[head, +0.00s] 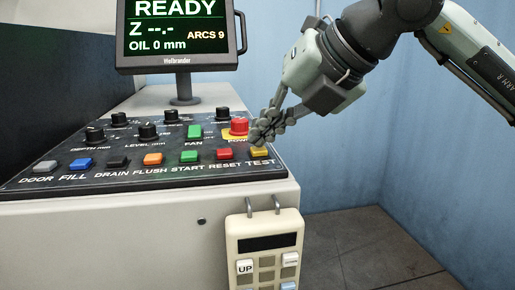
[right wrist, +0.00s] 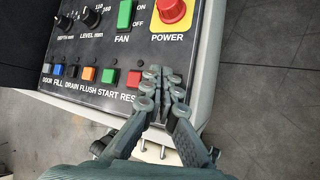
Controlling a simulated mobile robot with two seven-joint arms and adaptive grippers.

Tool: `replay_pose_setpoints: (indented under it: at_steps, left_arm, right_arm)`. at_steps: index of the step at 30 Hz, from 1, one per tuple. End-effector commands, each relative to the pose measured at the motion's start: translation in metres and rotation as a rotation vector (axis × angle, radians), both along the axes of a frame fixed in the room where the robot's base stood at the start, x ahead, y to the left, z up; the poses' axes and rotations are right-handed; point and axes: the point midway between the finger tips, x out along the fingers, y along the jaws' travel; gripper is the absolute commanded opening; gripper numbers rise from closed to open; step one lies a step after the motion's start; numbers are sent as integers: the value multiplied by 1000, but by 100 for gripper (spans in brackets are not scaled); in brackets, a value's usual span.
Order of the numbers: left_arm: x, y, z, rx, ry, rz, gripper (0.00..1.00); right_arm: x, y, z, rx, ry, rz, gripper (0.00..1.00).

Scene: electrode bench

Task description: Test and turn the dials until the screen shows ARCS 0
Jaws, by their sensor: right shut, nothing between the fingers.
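The screen (head: 177,30) reads READY, Z --.-, OIL 0 mm and ARCS 9. Several black dials stand on the sloped panel, among them the DEPTH dial (head: 95,134) and the LEVEL dial (head: 147,131); in the right wrist view they are at the upper left, DEPTH (right wrist: 63,21) and LEVEL (right wrist: 92,17). The yellow TEST button (head: 260,152) is at the panel's right front corner. My right gripper (head: 259,138) is shut and empty, its tips just over that button; I cannot tell whether they touch. In the right wrist view the fingers (right wrist: 165,78) hide the button. My left gripper is out of view.
The red POWER knob (head: 239,127) stands close behind my fingertips, with the green FAN switch (head: 194,131) left of it. The red RESET button (head: 225,154) is just left of TEST. A pendant (head: 264,222) hangs on the front. Open floor lies to the right.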

Motion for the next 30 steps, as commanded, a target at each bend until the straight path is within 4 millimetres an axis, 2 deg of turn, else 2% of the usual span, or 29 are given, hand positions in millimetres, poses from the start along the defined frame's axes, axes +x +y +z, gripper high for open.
replay_pose_setpoints:
  at_steps: [20,30]
  left_arm:
    - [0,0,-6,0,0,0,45]
    - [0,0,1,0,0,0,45]
  right_arm:
    - [0,0,-4,0,0,0,0]
    - [0,1,12,0,-1,1,0]
